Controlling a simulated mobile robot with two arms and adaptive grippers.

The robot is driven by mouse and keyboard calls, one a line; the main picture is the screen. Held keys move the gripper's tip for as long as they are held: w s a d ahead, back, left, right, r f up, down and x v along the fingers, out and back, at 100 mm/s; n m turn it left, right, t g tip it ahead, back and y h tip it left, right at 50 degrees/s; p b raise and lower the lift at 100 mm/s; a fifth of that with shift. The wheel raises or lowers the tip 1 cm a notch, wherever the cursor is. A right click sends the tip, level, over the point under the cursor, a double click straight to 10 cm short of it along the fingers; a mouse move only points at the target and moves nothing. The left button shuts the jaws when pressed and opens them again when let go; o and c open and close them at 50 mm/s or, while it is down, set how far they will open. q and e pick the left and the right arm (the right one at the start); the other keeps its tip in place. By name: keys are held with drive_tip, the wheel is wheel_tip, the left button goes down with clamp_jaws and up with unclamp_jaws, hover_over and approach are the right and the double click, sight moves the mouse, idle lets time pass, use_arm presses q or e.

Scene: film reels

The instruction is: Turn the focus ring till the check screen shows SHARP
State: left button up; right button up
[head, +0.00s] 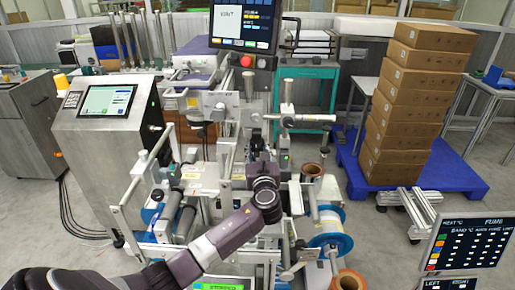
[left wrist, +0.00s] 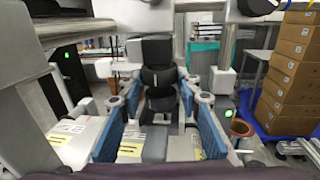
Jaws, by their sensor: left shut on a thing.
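My left gripper (head: 257,143) reaches into the middle of the machine in the head view. In the left wrist view its two blue-padded fingers (left wrist: 163,130) stand on either side of a black, stepped round part (left wrist: 160,90), which looks like the focus ring, and the gripper is shut on it. In the head view my own wrist and the machine hide most of that part. The check screen (head: 245,25) is at the top, with a white panel bearing a short word too small to read surely. My right gripper is in neither view.
Rollers and film reels (head: 328,232) crowd the machine right of my wrist. A steel cabinet with a display (head: 107,101) stands left. Stacked cartons (head: 415,105) rest on a blue pallet (head: 455,178) at right. A dark panel (head: 464,243) is at lower right.

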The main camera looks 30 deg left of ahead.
use_arm(q)
drive_tip(key=shift+w+d+f+n+g+y+b, duration=0.1)
drive_tip(key=shift+n+g+y+b, duration=0.1)
drive_tip(key=shift+n+g+y, duration=0.35)
drive_tip(key=shift+w+d+n+g+y+b, duration=0.1)
drive_tip(key=shift+n+g+y+b, duration=0.05)
drive_tip(key=shift+n+g+y, duration=0.35)
drive_tip(key=shift+w+n+g+y+b, duration=0.1)
drive_tip(key=shift+n+g+y+b, duration=0.4)
drive_tip(key=shift+n+g+y, duration=0.4)
drive_tip(key=shift+n+g+y+b, duration=0.35)
drive_tip(key=shift+n+g+b, duration=0.1)
drive_tip(key=shift+g, duration=0.5)
drive_tip(key=o, duration=1.2)
drive_tip(key=shift+c, duration=0.2)
